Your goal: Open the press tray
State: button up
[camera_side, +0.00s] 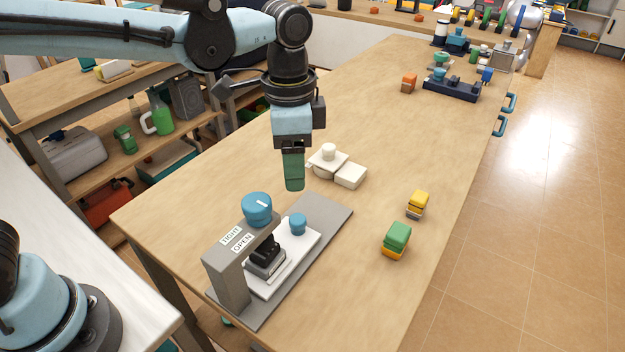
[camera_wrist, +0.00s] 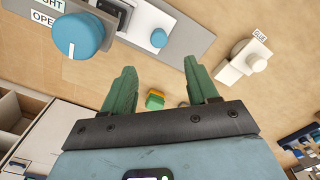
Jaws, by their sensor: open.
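The press (camera_side: 228,280) stands at the near left of the table in the side view, a grey bracket on a grey base plate. A large blue knob (camera_side: 257,208) with a white mark sits on top, beside labels reading TIGHT and OPEN. Its white tray (camera_side: 304,246) lies on the base plate, carrying a small blue knob (camera_side: 298,224) and a dark block (camera_side: 265,256) partly under the bracket. In the wrist view, the large knob (camera_wrist: 78,36) and small knob (camera_wrist: 158,38) show at upper left. My gripper (camera_side: 293,172) is open, empty and above the table, beyond the press.
A white fixture (camera_side: 328,152) stands behind the press; the wrist view shows its GLUE label. Green-and-orange blocks (camera_side: 397,238) and a yellow block (camera_side: 418,204) lie to the right. A dark rack (camera_side: 452,88) and more items stand far back. The table middle is clear.

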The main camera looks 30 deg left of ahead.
aim_at(299, 218)
notch_tip(299, 218, down, 12)
jog(key=shift+d+f, duration=0.1)
jog(key=shift+d, duration=0.05)
dwell(0.6)
jog(key=shift+c, duration=0.4)
grip_shut()
jog(key=shift+w, duration=0.1)
